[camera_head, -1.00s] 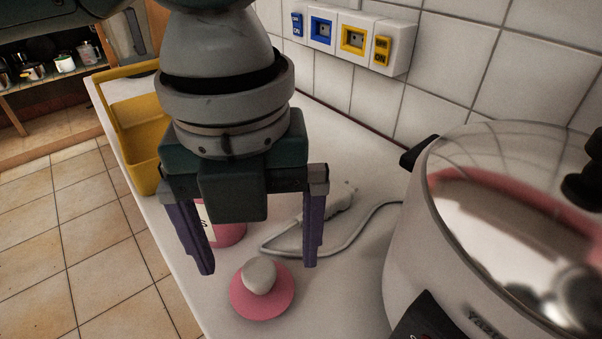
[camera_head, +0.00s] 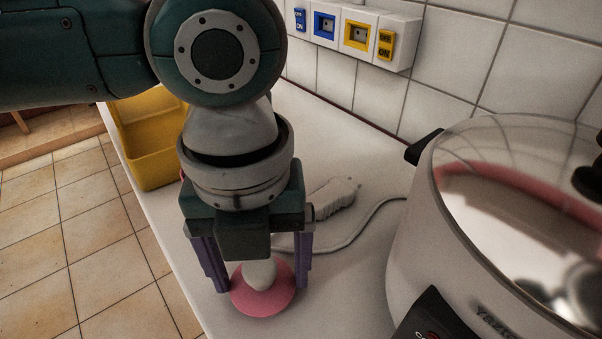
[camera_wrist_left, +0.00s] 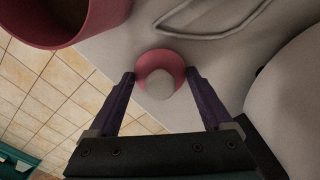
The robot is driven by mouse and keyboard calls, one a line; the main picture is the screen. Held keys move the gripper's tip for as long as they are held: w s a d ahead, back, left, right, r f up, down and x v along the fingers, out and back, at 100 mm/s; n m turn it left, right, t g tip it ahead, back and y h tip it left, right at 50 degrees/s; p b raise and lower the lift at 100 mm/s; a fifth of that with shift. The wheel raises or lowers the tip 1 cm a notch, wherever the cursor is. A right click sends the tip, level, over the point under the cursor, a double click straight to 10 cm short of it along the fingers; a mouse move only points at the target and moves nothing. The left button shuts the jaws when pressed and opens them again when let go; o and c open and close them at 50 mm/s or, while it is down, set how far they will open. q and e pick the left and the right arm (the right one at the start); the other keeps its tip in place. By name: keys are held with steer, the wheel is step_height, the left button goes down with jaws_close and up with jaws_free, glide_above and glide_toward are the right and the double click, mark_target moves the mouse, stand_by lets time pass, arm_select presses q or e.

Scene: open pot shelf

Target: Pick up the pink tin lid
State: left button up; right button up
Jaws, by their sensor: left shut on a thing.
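The pink tin lid (camera_head: 275,297) is round with a pale rounded knob (camera_head: 259,273) on top. It lies on the white counter, and it also shows in the left wrist view (camera_wrist_left: 146,62). My left gripper (camera_head: 262,289) reaches down over the lid with a purple finger on each side of it. It is shut on the lid's rim, and the knob sits between the fingers. An open pink tin (camera_wrist_left: 75,22) stands close by in the left wrist view. In the head view the arm hides nearly all of that tin. My right gripper is not in view.
A large white cooker (camera_head: 437,245) with a glass lid stands at the right. A white plug (camera_head: 333,197) and its cable lie behind the gripper. A yellow bin (camera_head: 150,160) stands at the back left, by the counter edge. Wall sockets (camera_head: 355,35) are above.

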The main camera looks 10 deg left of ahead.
arm_select(q)
steer(key=c, duration=0.4)
steer(key=shift+r, duration=0.1)
